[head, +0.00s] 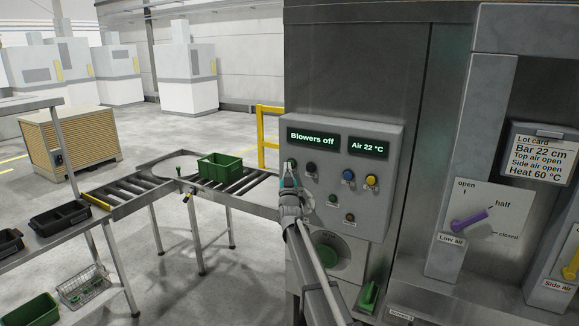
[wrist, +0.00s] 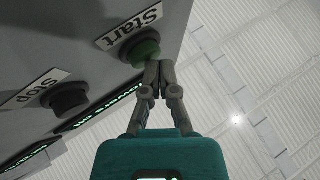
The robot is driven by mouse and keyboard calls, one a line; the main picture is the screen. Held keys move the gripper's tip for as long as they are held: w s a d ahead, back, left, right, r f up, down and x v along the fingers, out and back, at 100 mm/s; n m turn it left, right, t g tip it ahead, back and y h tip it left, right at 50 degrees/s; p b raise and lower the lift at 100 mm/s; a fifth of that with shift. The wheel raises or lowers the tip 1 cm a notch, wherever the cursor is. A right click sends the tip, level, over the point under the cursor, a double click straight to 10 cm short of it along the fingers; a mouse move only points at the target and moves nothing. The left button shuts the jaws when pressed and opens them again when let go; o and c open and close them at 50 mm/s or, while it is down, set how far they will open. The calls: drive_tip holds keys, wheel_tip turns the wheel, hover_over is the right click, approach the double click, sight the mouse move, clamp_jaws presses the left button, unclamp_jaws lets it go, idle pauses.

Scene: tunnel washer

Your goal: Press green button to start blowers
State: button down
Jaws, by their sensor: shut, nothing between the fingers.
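The green button (wrist: 141,50) sits beside a "Start" label on the control panel (head: 397,150). In the wrist view my gripper (wrist: 160,66) is shut and empty, its fingertips right at the edge of the green button; I cannot tell whether they touch it. In the head view my gripper (head: 290,180) is at the panel's left side, just below the upper left button and partly covering that area. A black button (wrist: 68,99) beside a "Stop" label lies next to the green one. The panel's left display (head: 312,138) reads "Blowers off".
The right display (head: 368,148) reads "Air 22 °C". Blue (head: 348,175) and yellow (head: 371,180) buttons are on the same panel. A roller conveyor (head: 125,195) with a green crate (head: 220,167) stands left. A purple lever (head: 469,220) is right.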

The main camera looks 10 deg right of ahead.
drive_tip(key=shift+w+d, duration=0.1)
drive_tip(key=shift+w, duration=0.05)
idle(0.6)
drive_tip(key=shift+s+a, duration=0.6)
drive_tip(key=shift+s, duration=0.15)
drive_tip(key=shift+s, duration=0.1)
drive_tip(key=s+a, duration=0.1)
drive_tip(key=s, duration=0.1)
drive_tip(key=s+a, duration=0.2)
idle(0.6)
drive_tip(key=shift+f, duration=0.1)
idle(0.5)
